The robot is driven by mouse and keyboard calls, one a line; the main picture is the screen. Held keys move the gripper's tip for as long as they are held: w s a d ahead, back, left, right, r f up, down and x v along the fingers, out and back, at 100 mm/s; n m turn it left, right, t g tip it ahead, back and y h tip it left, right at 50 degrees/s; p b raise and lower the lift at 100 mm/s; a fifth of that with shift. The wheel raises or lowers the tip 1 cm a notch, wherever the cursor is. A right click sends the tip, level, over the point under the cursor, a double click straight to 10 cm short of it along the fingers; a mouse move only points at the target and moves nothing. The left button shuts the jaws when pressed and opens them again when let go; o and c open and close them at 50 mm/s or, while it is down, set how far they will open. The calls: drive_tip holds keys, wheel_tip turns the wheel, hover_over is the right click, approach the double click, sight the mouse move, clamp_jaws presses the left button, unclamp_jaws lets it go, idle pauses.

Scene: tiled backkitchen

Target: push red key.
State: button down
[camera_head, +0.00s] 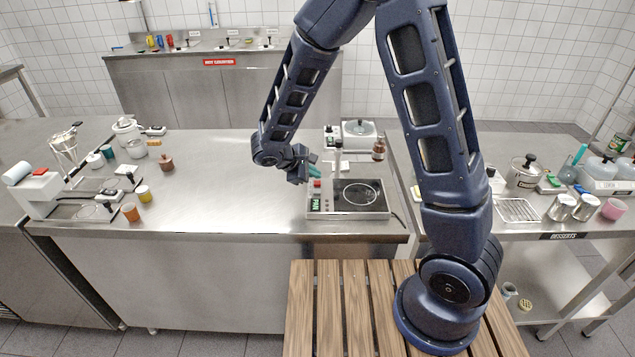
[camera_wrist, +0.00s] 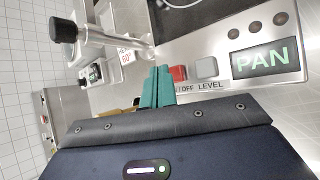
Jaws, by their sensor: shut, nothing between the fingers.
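The red key (camera_wrist: 178,73) sits on the panel of a metal scale-like device (camera_wrist: 230,45), beside a grey key (camera_wrist: 206,67) and a green "PAN" display (camera_wrist: 262,58). In the head view the device (camera_head: 375,212) stands on the steel counter, and its red key (camera_head: 317,183) shows small at the left. My gripper's teal fingertips (camera_wrist: 158,84) are together and empty, just left of the red key in the wrist view. I cannot tell whether they touch it. In the head view my gripper (camera_head: 312,166) is partly hidden close to the device's upper left.
A post with a black knob (camera_wrist: 64,29) rises from the device near my fingers. A brown bottle (camera_head: 378,149) and another device with a round plate (camera_head: 358,129) stand behind. The counter (camera_head: 225,190) left of my gripper is largely clear.

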sight(315, 183)
drive_tip(key=shift+r, duration=0.15)
drive_tip(key=shift+r, duration=2.95)
drive_tip(key=s+d+r+m+g+y, duration=0.15)
drive_tip(key=d+r+m, duration=0.3)
drive_tip(key=d, duration=0.45)
drive_tip(key=s+d+r+m+g+y, duration=0.1)
drive_tip(key=d+r+m+g, duration=0.15)
drive_tip(key=d+r, duration=0.5)
drive_tip(key=s+d+r+m+t+y, duration=0.3)
drive_tip(key=s+d+r+m+y, duration=0.2)
drive_tip(key=s+d+m, duration=0.4)
drive_tip(key=s+d+r, duration=0.1)
drive_tip(key=s+d, duration=0.2)
drive_tip(key=d, duration=0.1)
drive_tip(key=shift+s+d, duration=0.15)
drive_tip(key=shift+s, duration=0.1)
